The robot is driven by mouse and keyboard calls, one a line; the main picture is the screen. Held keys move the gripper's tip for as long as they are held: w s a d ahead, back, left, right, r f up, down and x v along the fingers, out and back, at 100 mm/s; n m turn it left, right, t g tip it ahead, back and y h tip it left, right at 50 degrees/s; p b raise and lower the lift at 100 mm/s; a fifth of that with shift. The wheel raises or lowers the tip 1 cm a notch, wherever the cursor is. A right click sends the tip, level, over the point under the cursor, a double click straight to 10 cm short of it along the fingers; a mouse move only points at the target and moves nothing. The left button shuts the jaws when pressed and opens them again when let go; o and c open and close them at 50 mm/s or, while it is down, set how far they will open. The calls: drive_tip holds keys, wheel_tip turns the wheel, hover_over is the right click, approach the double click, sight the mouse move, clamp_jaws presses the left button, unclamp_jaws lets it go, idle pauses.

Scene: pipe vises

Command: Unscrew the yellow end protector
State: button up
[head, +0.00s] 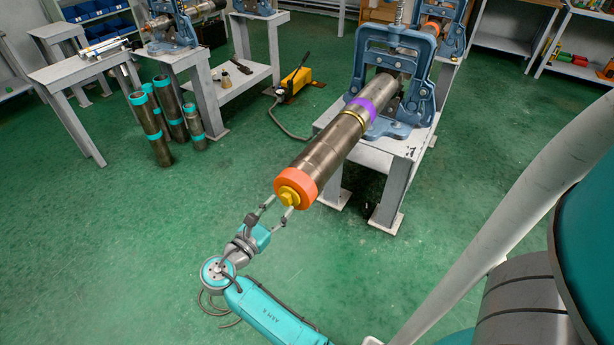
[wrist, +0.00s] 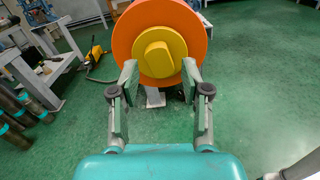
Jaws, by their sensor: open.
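The yellow end protector (head: 290,196) sits in the centre of the orange ring (head: 308,179) at the near end of a thick metal pipe (head: 324,150). In the wrist view the yellow protector (wrist: 161,54) is a round disc with a raised block, inside the orange ring (wrist: 138,25). My gripper (head: 270,205) is open, with its fingers pointing at the pipe end. In the wrist view my gripper (wrist: 160,72) has a finger at each side of the protector's lower part. Whether the fingers touch it I cannot tell.
A blue vise (head: 365,60) on a grey stand (head: 386,165) holds the pipe, which has a purple band. Several teal-banded pipes (head: 172,108) stand at the left near grey tables. A yellow pump (head: 297,79) lies behind. The green floor around my arm is clear.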

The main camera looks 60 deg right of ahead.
drive_tip(key=m, duration=0.4)
drive_tip(key=shift+m, duration=0.3)
drive_tip(key=m, duration=0.4)
drive_tip(key=shift+m, duration=0.3)
drive_tip(key=m, duration=1.4)
drive_tip(key=shift+m+t, duration=0.3)
drive_tip(key=shift+m, duration=0.1)
drive_tip(key=m, duration=0.6)
drive_tip(key=shift+m, duration=0.4)
drive_tip(key=shift+d, duration=0.1)
drive_tip(key=shift+d, duration=1)
